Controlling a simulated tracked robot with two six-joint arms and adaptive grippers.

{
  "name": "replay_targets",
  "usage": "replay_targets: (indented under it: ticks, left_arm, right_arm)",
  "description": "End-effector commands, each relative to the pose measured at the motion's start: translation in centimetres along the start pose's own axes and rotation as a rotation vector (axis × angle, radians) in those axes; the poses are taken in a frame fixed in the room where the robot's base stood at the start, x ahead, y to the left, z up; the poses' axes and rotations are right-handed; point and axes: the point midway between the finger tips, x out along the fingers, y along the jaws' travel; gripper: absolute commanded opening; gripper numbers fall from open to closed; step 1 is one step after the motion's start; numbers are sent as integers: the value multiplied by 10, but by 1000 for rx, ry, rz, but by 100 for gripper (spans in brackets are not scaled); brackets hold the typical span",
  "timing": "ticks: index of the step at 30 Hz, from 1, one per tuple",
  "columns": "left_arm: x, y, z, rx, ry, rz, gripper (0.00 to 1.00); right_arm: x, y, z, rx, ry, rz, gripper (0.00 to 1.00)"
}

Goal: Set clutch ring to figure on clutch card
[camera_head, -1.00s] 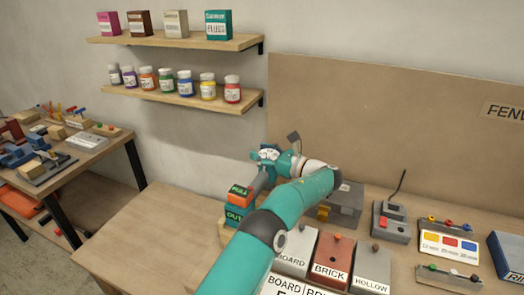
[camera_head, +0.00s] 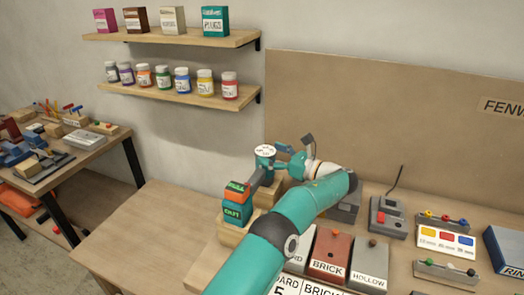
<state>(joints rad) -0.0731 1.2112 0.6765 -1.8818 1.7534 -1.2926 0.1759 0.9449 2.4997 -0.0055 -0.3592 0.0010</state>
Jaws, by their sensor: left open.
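A teal cylinder with a white, marked round face (camera_head: 265,150) stands on a wooden block; this looks like the part with the clutch ring, but the figure set is too small to read. The card (camera_head: 288,287), with BOARD, BRICK and a 5, is partly hidden by my left arm and cut by the bottom edge. My right gripper is out of view.
Sloped boxes marked BRICK (camera_head: 330,255) and HOLLOW (camera_head: 369,266) stand right of my arm. A grey device with a red button (camera_head: 386,217) and a colour-patch panel (camera_head: 445,238) are further right. The wooden table on the left (camera_head: 150,235) is bare.

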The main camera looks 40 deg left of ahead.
Motion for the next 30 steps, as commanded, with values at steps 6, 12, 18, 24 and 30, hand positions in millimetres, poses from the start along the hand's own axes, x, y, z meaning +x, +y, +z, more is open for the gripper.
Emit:
replay_targets:
  ticks: [6, 12, 18, 24, 30]
  left_arm:
    - [-46, -1, -1, -2, 1, -2, 82]
    - [-69, -1, -1, -1, 1, -1, 82]
    - [-74, -1, -1, -1, 1, 1, 82]
    - [-74, -1, -1, -1, 1, 0, 82]
    - [-72, 0, -1, -1, 1, 3, 82]
  right_arm:
    - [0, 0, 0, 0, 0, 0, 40]
    - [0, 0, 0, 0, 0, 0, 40]
    - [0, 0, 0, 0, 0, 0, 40]
    - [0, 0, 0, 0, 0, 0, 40]
    - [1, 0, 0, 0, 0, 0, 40]
